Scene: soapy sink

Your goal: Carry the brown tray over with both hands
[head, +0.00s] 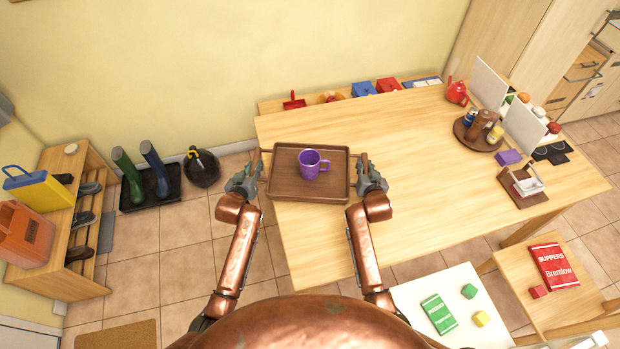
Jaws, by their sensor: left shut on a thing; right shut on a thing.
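The brown tray (287,187) is at the left end of the wooden table, level, with a purple mug (309,164) standing upright on it. My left gripper (257,168) is shut on the tray's left handle. My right gripper (364,166) is shut on the tray's right handle. The tray overlaps the table's left edge in the picture. I cannot tell whether it rests on the table or is held just above it.
The table (420,200) is clear right of the tray. Farther right are a round brown caddy (466,138) with bottles, a red teapot (457,93) and a napkin holder (521,187). A white seat (455,285) and a wooden chair (510,282) stand at the front right.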

